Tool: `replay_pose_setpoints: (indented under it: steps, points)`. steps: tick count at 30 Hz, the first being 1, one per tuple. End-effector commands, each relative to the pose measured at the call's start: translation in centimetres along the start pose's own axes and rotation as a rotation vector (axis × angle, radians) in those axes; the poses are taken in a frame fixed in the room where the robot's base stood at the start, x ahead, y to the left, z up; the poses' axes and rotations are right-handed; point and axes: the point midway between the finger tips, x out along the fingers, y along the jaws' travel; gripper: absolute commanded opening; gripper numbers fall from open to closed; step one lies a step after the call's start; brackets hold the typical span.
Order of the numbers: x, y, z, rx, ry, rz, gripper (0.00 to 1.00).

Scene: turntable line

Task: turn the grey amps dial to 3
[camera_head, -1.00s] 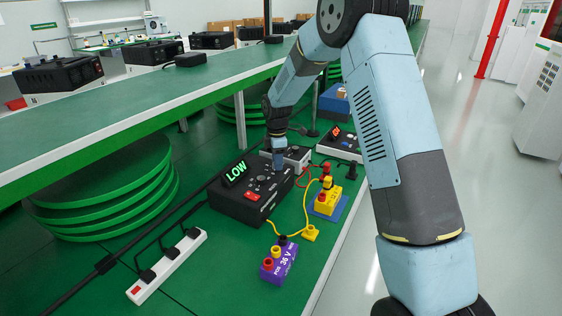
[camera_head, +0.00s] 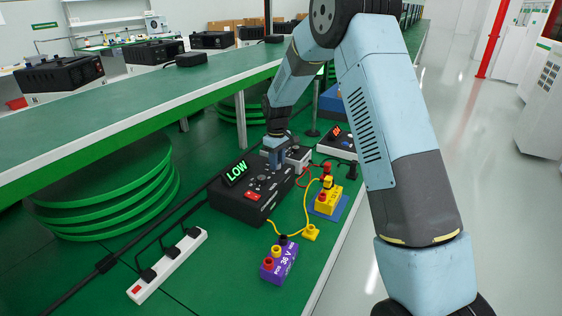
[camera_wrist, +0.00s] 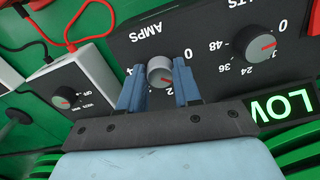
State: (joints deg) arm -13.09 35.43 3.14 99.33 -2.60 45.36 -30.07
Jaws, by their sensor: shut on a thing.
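The black power supply (camera_head: 228,206) has a green display (camera_head: 236,172) reading LOW, which also shows in part in the wrist view (camera_wrist: 290,106). In the wrist view the grey amps dial (camera_wrist: 159,71), with a red pointer mark, sits under the upside-down AMPS label. My gripper (camera_wrist: 160,78) is shut on this dial, one blue finger on each side. The fingers cover part of the scale, and I cannot tell the exact reading. In the head view my gripper (camera_head: 273,160) is down at the supply's top, and the amps dial is hidden there.
A volts dial (camera_wrist: 260,44) with a red pointer is to the right in the wrist view. A white box with a small dial (camera_wrist: 66,97) is to the left. A yellow block (camera_head: 326,202), a purple 36 V block (camera_head: 279,263), cables and a power strip (camera_head: 168,265) lie nearby.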

Motion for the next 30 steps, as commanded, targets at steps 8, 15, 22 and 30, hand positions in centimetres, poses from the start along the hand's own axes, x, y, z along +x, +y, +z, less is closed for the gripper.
replay_pose_setpoints:
  steps: [8, 15, 22, 30]
  points:
    - [0.08, -0.64, -0.40, 0.254, 0.002, -0.006, 0.03]
    - [0.06, -0.58, -0.40, 0.482, 0.002, -0.005, 0.03]
    - [0.05, -0.51, -0.39, 0.701, 0.002, -0.005, 0.03]
    - [0.03, -0.46, -0.38, 0.958, 0.002, -0.005, 0.03]
